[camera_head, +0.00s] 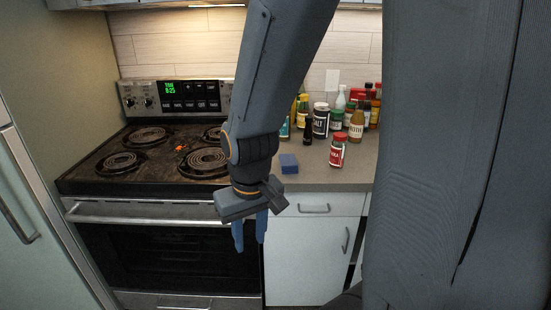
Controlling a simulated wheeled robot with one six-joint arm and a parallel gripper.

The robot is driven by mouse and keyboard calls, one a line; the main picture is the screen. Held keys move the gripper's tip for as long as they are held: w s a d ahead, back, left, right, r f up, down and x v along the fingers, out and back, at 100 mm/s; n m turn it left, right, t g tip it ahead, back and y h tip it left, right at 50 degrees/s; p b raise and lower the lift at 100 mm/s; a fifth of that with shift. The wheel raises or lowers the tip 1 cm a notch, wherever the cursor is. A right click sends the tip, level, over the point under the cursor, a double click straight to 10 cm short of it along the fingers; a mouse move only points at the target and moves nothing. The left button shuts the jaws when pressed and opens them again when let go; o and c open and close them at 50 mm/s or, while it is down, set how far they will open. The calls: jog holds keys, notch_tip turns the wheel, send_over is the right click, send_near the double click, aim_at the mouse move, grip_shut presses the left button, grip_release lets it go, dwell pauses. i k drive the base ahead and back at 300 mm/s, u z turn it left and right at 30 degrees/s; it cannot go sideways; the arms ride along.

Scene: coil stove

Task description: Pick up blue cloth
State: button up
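The blue cloth (289,163) shows as a small, thick, folded-looking blue block. It lies on the grey counter (320,178), just right of the stove and near the counter's front edge. My gripper (250,243) hangs with its fingers pointing down in front of the oven door, lower in the picture than the cloth and to its left. Its two blue fingers are apart, with nothing seen between them. The cloth is in plain view and apart from the gripper.
The coil stove (106,178) stands left of the counter, with a small orange patch between its burners. A red-labelled jar (338,152) stands right of the cloth. Several bottles and jars crowd the counter's back. A drawer handle (314,209) sticks out below the counter.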

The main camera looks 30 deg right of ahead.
aim_at(288, 164)
jog(key=z, duration=0.4)
jog(key=i, duration=0.9)
jog(key=z, duration=0.6)
